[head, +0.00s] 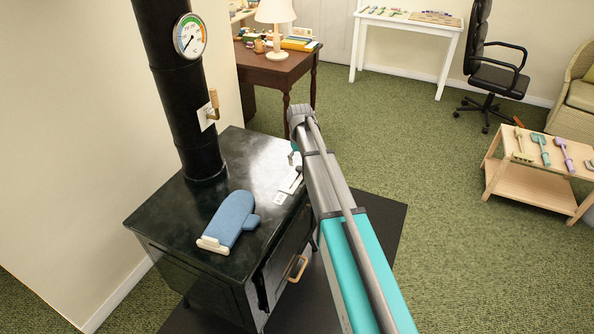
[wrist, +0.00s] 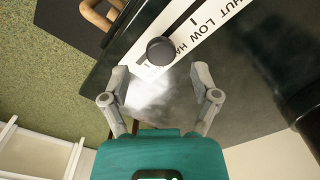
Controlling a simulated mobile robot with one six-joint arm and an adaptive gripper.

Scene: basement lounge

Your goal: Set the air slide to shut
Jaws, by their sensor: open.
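The air slide (wrist: 150,70) is a pale strip on the black stove top with a round dark knob (wrist: 160,50). Its printed scale (wrist: 215,22) reads SHUT, LOW and the start of HALF in the wrist view. The knob stands near HALF, away from SHUT, and covers part of that word. In the head view the slide (head: 291,182) lies at the stove's right edge, partly behind my arm. My gripper (wrist: 161,82) is open and empty, its fingers either side of the strip, with the knob just beyond the fingertips. I cannot tell its height above the stove.
A blue oven mitt (head: 232,218) lies on the stove top (head: 165,215). The black flue pipe (head: 178,100) with a gauge (head: 189,36) rises at the back. A wooden door handle (head: 298,268) sticks out in front. Green carpet (head: 430,150) is clear to the right.

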